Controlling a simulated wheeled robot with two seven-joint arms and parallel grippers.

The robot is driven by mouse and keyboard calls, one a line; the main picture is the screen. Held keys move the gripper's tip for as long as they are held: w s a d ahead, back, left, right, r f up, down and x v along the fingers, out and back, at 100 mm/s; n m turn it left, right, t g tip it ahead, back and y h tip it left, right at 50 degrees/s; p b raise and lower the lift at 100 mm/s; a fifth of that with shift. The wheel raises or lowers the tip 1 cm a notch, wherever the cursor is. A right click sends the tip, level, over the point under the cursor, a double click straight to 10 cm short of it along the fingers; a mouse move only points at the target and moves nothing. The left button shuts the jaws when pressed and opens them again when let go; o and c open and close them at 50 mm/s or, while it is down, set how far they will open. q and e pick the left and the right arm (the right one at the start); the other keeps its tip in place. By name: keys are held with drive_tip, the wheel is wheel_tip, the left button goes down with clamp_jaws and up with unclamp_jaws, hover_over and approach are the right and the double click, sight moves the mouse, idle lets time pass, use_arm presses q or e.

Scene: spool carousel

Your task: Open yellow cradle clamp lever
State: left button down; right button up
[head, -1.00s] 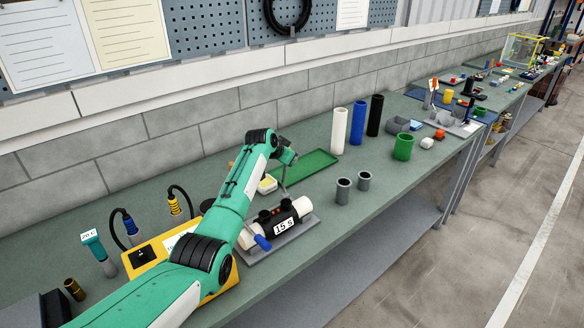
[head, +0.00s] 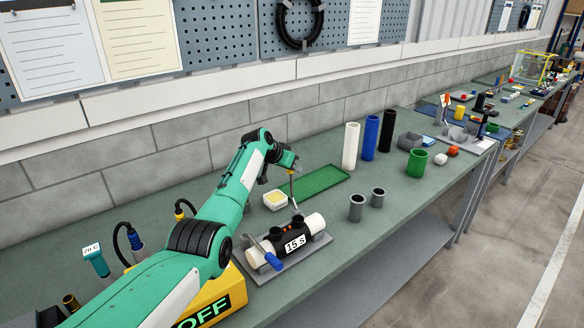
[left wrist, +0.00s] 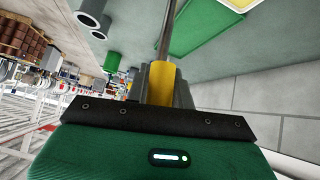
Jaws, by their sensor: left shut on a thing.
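My left gripper (head: 290,168) is behind the clamping cradle (head: 264,275). It is shut on the yellow grip (left wrist: 161,84) of a lever, which shows between the fingers in the left wrist view. The lever's thin metal rod (head: 294,195) runs steeply from the gripper down to the far right of the cradle. The cradle carries a white pipe (head: 314,223) with a black coupler (head: 277,236) marked "15 s". A second lever with a blue grip (head: 273,261) lies low at the cradle's near left side. The yellow lever's pivot is hidden behind the coupler and pipe. My right gripper is not in view.
A yellow box (head: 216,295) marked "OFF" stands partly under my left arm. A green tray (head: 318,183) and a small white-and-yellow box (head: 275,200) lie behind the cradle. Two grey sockets (head: 357,208) and upright white, blue and black pipes stand to the right.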

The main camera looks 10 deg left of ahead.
use_arm(q)
drive_tip(key=c, duration=1.2)
unclamp_jaws()
drive_tip(key=shift+f, duration=0.1)
drive_tip(key=shift+s+a+r, duration=0.3)
drive_tip(key=shift+s+r, duration=0.1)
drive_tip(key=shift+r, duration=0.15)
drive_tip(key=b+v, duration=0.3)
drive_tip(key=v, duration=0.9)
drive_tip(key=shift+r, duration=0.15)
